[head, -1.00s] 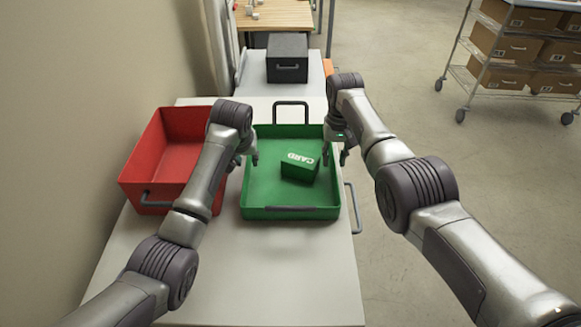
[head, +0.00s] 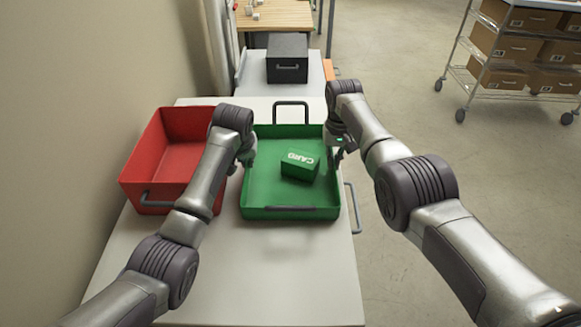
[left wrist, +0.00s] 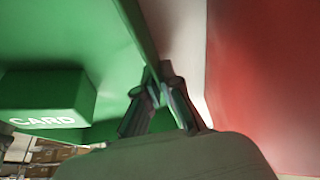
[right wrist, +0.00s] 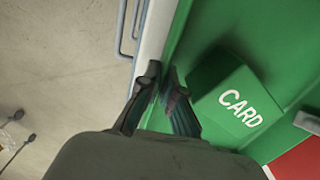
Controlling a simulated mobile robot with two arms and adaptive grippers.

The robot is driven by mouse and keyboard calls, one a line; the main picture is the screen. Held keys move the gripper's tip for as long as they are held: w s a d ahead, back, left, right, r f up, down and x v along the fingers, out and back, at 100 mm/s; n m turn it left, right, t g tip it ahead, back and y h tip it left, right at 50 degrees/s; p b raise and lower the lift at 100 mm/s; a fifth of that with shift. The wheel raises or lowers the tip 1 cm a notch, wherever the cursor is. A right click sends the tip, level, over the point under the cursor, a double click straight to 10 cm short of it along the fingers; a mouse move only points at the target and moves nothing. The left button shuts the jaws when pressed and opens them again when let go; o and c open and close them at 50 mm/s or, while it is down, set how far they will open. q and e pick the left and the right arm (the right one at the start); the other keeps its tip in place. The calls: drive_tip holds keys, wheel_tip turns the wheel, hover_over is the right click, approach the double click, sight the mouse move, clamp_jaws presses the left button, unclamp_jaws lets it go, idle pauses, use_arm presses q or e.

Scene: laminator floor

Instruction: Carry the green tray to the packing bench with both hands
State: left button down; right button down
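The green tray (head: 262,195) sits on the pale table in front of me, with dark handles at its near and far ends. A green box marked CARD (head: 300,165) lies inside it, right of centre. My left gripper (head: 247,162) is closed on the tray's left wall; the left wrist view shows its fingertips (left wrist: 160,78) meeting at that wall. My right gripper (head: 336,155) is closed on the right wall; the right wrist view shows its fingertips (right wrist: 160,75) together at the rim. Which surface is the packing bench, I cannot tell.
A red tray (head: 150,165) stands close left of the green one. A dark grey box (head: 287,58) sits behind, past the far handle. A wooden-topped table (head: 280,14) is at the back. A wire cart with cartons (head: 505,48) stands right; the floor between is clear.

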use_arm(q)
drive_tip(key=shift+r, duration=0.15)
use_arm(e)
drive_tip(key=shift+r, duration=0.15)
